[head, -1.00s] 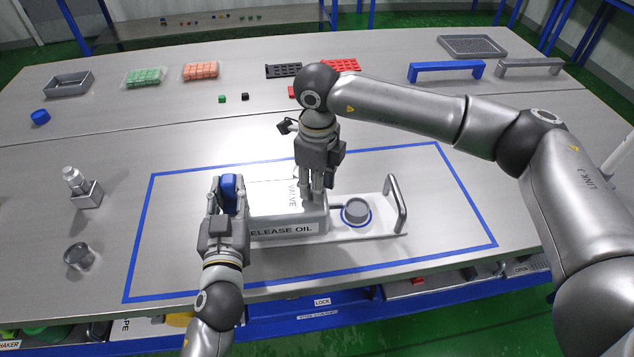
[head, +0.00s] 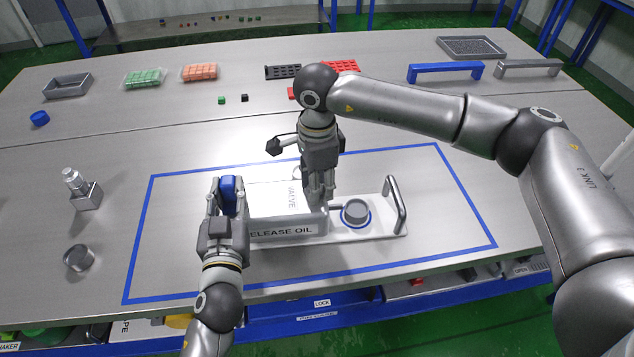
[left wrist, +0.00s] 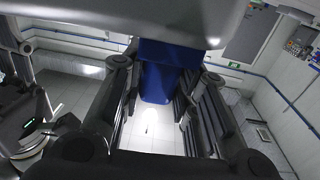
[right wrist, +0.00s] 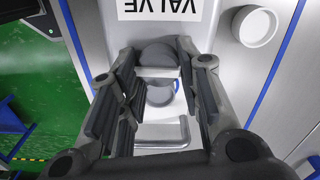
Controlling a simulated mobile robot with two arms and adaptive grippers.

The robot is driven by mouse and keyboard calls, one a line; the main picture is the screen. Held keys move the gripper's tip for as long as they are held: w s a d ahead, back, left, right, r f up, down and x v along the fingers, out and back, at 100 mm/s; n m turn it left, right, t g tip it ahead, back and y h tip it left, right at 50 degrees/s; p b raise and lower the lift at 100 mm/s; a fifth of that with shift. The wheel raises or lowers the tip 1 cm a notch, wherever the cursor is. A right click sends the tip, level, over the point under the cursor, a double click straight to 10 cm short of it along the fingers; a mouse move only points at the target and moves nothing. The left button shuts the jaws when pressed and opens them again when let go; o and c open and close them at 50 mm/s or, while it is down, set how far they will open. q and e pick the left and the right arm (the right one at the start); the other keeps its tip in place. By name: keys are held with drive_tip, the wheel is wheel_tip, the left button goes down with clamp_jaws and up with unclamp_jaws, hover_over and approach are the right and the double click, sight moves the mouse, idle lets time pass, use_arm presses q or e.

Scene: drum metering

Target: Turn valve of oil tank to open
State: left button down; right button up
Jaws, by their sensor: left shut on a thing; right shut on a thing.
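The grey oil tank (head: 282,228) stands on a white base plate and carries the labels VALVE and RELEASE OIL. My right gripper (head: 318,196) points down at the tank's right end. In the right wrist view its fingers are shut on the round grey valve knob (right wrist: 158,54), beside the VALVE label. The knob is hidden by the fingers in the head view. My left gripper (head: 229,192) is at the tank's left end, shut on a blue part (head: 229,186). That blue part also shows between the fingers in the left wrist view (left wrist: 158,82).
A round grey container (head: 355,211) with a blue ring sits under the tank's spout, next to an upright bar handle (head: 396,204). Blue tape (head: 470,210) frames the work area. A metal cup (head: 79,257) and a metal fixture (head: 85,190) stand at left.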

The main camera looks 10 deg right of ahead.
drive_tip(key=shift+w+n, duration=0.1)
drive_tip(key=shift+n, duration=0.3)
drive_tip(key=o, duration=1)
drive_tip(key=shift+r, duration=0.1)
wheel_tip(320, 180, up, 12)
idle(0.3)
